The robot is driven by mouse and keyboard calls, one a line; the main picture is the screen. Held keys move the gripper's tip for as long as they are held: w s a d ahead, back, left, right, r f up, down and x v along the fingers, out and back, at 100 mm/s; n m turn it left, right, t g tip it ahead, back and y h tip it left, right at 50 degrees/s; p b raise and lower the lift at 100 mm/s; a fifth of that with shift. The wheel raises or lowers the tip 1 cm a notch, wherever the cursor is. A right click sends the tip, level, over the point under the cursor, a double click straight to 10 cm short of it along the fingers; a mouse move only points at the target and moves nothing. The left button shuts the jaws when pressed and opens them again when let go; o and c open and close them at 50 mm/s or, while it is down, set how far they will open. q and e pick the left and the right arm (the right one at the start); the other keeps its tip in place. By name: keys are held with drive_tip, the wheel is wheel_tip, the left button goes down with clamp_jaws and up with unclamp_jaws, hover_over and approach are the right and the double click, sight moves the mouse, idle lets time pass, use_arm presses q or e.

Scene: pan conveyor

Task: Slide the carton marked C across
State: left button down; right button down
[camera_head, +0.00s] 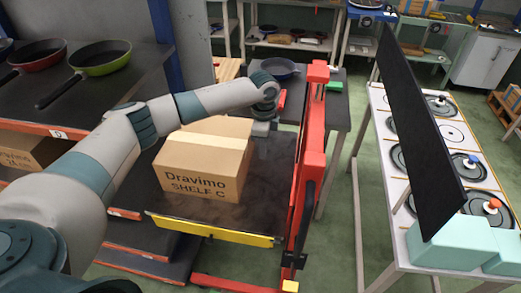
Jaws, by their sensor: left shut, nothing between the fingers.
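The carton marked "Dravimo SHELF C" (203,160) is a brown box with a pale tape strip. It sits upright on the dark platform (180,206) with the yellow front edge. My left arm comes in from the left and reaches over behind the carton. My left gripper (262,128) is shut and empty at the carton's far right corner; I cannot tell whether it touches the carton. My right gripper is not in view.
A red upright frame (310,160) stands along the platform's right side. Shelves at left hold a green pan (101,58) and a red pan (37,54). Another carton (28,150) lies on a lower left shelf. A table with lids (470,166) and a black panel (415,120) stands at right.

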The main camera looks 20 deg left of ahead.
use_arm(q)
wheel_tip(320, 180, down, 8)
drive_tip(key=p, duration=0.3)
drive_tip(key=shift+f, duration=0.15)
drive_tip(key=a+p, duration=0.1)
drive_tip(key=s+a+p, duration=0.1)
drive_tip(key=a, duration=0.1)
drive_tip(key=shift+a, duration=0.5)
